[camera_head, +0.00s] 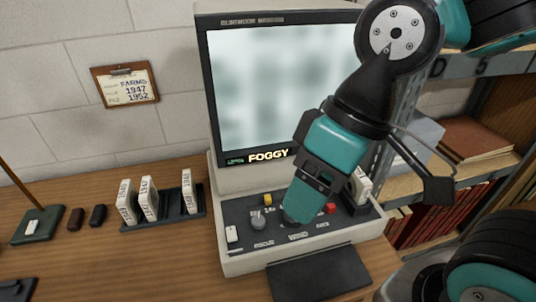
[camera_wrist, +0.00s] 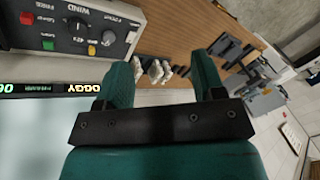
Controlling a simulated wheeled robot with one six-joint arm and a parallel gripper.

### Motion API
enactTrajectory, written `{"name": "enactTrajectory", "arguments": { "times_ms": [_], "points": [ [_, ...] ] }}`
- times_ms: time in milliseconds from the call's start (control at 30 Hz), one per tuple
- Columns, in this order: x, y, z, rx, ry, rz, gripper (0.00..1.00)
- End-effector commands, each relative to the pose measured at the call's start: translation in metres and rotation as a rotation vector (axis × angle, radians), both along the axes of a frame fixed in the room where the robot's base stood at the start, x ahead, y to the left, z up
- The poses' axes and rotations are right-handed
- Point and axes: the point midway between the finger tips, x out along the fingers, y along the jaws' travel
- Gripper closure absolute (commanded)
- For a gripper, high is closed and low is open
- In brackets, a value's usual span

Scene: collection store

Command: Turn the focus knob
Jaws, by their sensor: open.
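The viewer (camera_head: 205,105) has a blurred pale screen (camera_head: 260,95) with the word FOGGY at its bottom. The grey focus knob (camera_head: 259,222) stands on the sloped control panel, above the FOCUS label. It also shows in the wrist view (camera_wrist: 108,37), beside a darker knob (camera_wrist: 77,28) near the WIND label. My gripper (camera_head: 298,215) hangs over the panel's middle, right of the focus knob, and hides part of the panel. In the wrist view my gripper (camera_wrist: 164,77) has its two teal fingers apart with nothing held between them. The knob lies outside them, to the upper left.
A yellow button (camera_head: 268,199), a red button (camera_head: 331,208) and a white switch (camera_head: 232,234) are near the knob. A dark rack (camera_head: 165,217) with white boxes stands left of the viewer. A dark pad (camera_head: 320,275) lies in front. Shelves (camera_head: 480,65) stand at right.

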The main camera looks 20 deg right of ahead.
Motion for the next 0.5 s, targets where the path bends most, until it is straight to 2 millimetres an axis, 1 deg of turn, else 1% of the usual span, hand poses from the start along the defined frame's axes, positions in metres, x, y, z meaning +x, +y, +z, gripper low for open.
{"name": "enactTrajectory", "arguments": {
  "times_ms": [367, 433, 467, 500],
  "points": [
    [0.000, 0.000, 0.000, -0.001, 0.000, -0.001, 0.37],
    [0.005, 0.000, -0.001, -0.008, 0.011, -0.028, 0.37],
    [0.010, 0.000, -0.003, -0.016, 0.023, -0.057, 0.37],
    [0.019, 0.001, -0.006, -0.031, 0.043, -0.111, 0.37]
  ]
}}
